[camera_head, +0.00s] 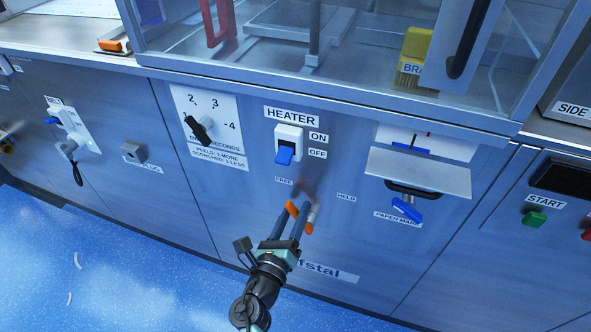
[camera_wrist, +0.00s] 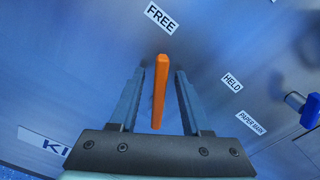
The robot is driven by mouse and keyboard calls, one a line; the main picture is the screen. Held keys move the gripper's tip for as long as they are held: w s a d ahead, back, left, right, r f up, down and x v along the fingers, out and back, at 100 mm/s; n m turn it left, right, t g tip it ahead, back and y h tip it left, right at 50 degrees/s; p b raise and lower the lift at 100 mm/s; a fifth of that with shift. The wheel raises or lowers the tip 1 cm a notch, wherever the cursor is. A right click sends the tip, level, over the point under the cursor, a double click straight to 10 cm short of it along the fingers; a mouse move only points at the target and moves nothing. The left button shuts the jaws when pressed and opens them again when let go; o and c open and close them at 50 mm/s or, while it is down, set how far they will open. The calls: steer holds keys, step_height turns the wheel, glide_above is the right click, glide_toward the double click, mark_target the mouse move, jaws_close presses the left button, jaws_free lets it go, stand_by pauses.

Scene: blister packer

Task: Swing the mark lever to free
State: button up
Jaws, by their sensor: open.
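The orange mark lever (camera_wrist: 160,92) stands out between my gripper's two fingers in the wrist view, with a visible gap on each side. It also shows in the head view (camera_head: 292,210), partly hidden by the fingers. My gripper (camera_head: 300,208) is open around the lever, low on the front panel below the heater switch. The FREE label (camera_wrist: 160,17) lies above the lever in the wrist view, and the HELD label (camera_wrist: 232,82) lies to its right. In the head view FREE (camera_head: 284,181) is up and left of my gripper and HELD (camera_head: 346,198) is right.
The heater switch (camera_head: 287,144) with a blue rocker sits above. A blue paper mark knob (camera_head: 407,210) and a black handle (camera_head: 410,190) under a metal shelf (camera_head: 420,172) are to the right. A black-pointer dial (camera_head: 200,128) is left. The floor (camera_head: 110,265) in front looks clear.

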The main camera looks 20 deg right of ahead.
steer(key=p+v, duration=0.3)
steer(key=v, duration=0.6)
steer(key=shift+p, duration=0.35)
stand_by(0.6)
